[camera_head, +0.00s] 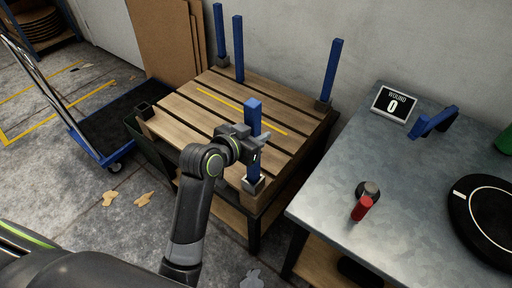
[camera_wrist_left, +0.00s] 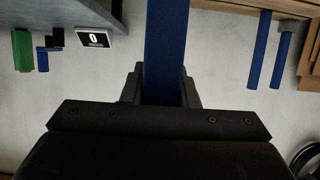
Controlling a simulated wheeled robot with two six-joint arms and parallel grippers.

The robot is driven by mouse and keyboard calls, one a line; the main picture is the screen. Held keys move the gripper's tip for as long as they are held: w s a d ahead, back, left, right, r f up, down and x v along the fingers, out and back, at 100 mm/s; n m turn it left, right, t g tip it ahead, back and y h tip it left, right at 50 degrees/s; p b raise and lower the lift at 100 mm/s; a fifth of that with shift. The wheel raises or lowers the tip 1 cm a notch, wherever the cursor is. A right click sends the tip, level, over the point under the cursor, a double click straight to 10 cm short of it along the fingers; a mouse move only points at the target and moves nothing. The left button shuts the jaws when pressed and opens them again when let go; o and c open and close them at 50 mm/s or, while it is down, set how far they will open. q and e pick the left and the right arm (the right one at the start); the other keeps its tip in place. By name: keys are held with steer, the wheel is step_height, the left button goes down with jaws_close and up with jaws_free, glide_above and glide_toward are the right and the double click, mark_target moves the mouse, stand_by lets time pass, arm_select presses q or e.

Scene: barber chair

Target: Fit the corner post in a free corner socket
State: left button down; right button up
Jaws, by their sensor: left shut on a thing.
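A slatted wooden deck (camera_head: 185,108) has dark sockets at its corners. My left gripper (camera_head: 255,140) is shut on a blue corner post (camera_head: 253,112), which also fills the middle of the left wrist view (camera_wrist_left: 166,50). The post is upright over the front right socket (camera_head: 254,185). Its lower end meets the socket, but I cannot tell how deep it sits. The left corner socket (camera_head: 144,110) is empty. One blue post (camera_head: 332,70) stands in the right back socket, and another (camera_head: 219,35) at the back left. My right gripper is not in view.
Another blue post (camera_head: 238,50) stands near the back left; its footing is unclear. A metal table (camera_head: 325,190) to the right carries a counter display (camera_head: 394,104), a blue angled piece (camera_head: 433,121), a red item (camera_head: 362,208) and a black round device (camera_head: 485,215). A cart (camera_head: 95,110) is left.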

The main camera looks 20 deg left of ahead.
arm_select(q)
step_height(320, 180, down, 3)
steer(key=shift+f+b, duration=0.2)
steer(key=shift+b, duration=0.15)
steer(key=shift+f, duration=0.1)
steer(key=c, duration=1.1)
jaws_free()
